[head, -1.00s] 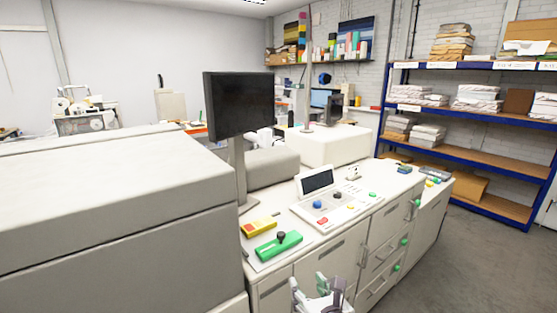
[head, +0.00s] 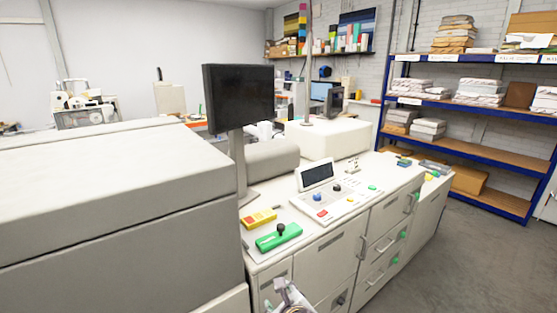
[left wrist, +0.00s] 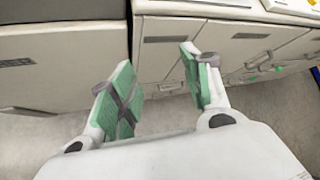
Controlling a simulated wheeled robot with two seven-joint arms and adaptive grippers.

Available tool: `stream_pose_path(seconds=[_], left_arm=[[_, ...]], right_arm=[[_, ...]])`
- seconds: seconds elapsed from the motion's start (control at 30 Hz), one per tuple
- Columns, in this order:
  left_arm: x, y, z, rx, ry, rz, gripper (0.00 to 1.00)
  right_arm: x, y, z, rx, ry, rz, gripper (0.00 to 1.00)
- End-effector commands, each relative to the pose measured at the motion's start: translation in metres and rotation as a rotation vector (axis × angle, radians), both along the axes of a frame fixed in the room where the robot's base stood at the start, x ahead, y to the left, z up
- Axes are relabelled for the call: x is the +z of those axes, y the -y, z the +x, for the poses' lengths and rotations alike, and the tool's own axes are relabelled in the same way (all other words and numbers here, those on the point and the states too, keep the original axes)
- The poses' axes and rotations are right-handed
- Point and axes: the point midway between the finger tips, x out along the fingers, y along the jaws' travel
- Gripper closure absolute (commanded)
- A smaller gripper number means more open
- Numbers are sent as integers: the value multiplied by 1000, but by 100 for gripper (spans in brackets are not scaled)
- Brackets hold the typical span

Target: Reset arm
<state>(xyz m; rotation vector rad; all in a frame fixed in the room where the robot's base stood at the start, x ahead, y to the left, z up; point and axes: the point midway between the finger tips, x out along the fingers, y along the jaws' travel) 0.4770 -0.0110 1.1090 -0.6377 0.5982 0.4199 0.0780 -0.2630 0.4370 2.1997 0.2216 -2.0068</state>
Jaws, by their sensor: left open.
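My left gripper (left wrist: 160,95) is open and empty in the left wrist view, its green-padded fingers spread apart in front of the pale cabinet fronts. In the head view only a small part of my arm or gripper shows at the bottom edge, in front of the cabinets below the green control box; its fingertips are not clear there. My right gripper is in neither view.
A long white machine counter (head: 300,240) carries a green control box (head: 279,237), a yellow box (head: 258,218), a control panel (head: 327,200) and a monitor (head: 238,98). Cabinet handles (head: 386,243) stick out. Blue shelving (head: 470,110) stands behind; grey floor (head: 460,260) is free at right.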

Motion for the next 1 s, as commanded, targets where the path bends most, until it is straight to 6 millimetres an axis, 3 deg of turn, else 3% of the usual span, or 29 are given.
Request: stream_pose_path(seconds=[0.5, 1.0], left_arm=[[-71, -75, -30, 491, -145, -536, 52], [-118, -149, -77, 1050, -200, -947, 52]], right_arm=[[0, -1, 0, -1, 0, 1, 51], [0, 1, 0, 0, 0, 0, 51]])
